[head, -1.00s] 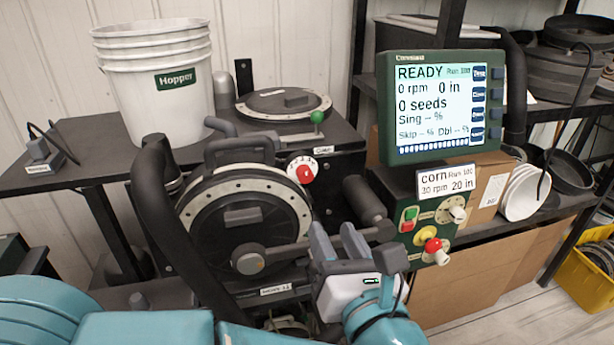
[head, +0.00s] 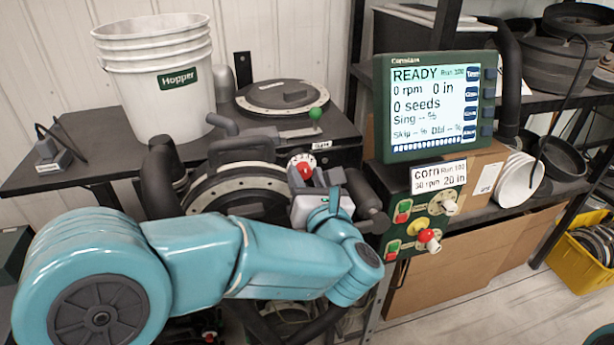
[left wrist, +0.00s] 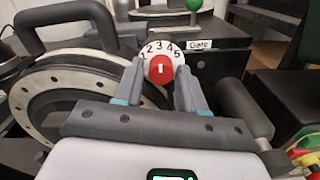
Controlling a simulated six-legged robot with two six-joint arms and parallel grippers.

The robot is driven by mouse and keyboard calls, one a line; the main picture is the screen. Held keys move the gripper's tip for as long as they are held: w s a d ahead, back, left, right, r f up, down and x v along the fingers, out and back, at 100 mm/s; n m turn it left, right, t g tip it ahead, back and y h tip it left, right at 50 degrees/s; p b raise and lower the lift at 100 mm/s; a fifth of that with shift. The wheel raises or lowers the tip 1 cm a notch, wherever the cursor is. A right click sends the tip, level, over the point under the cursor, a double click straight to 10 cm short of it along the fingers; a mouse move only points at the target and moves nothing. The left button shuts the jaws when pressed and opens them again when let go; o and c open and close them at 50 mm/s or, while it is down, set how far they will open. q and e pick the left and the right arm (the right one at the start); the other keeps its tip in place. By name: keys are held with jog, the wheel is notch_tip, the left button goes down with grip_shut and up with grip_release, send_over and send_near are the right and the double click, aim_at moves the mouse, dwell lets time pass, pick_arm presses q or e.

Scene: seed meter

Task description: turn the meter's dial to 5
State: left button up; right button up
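The meter's dial (head: 301,163) is a white disc with a red knob on the upper right of the round black meter (head: 240,192). In the left wrist view the dial (left wrist: 163,50) shows the numbers 2 to 5 along its top, and its red knob (left wrist: 158,68) has a short, near-upright white mark. I cannot tell exactly which number it points at. My left gripper (head: 318,180) is open, its fingers pointing at the dial. In the left wrist view its fingertips (left wrist: 158,76) stand either side of the knob; contact cannot be told. My right gripper is out of view.
A curved black handle (left wrist: 65,22) rises left of the dial, and a dark cylinder (left wrist: 243,105) lies to the right. A green-knobbed gate lever (head: 316,114) is behind. The monitor (head: 434,105) reads READY, above a control box (head: 425,215). A white bucket (head: 155,75) stands left.

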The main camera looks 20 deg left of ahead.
pick_arm(q)
jog(key=shift+d, duration=0.1)
grip_shut()
jog(key=shift+f+m+b, duration=0.2)
jog(key=shift+m+b, duration=0.7)
jog(key=shift+b, duration=0.3)
jog(key=m+b, duration=0.2)
jog(key=shift+m, duration=0.3)
jog(key=m+b, duration=0.1)
jog(key=m, duration=0.2)
jog(key=shift+r+m, duration=0.15)
jog(key=shift+m, duration=2.05)
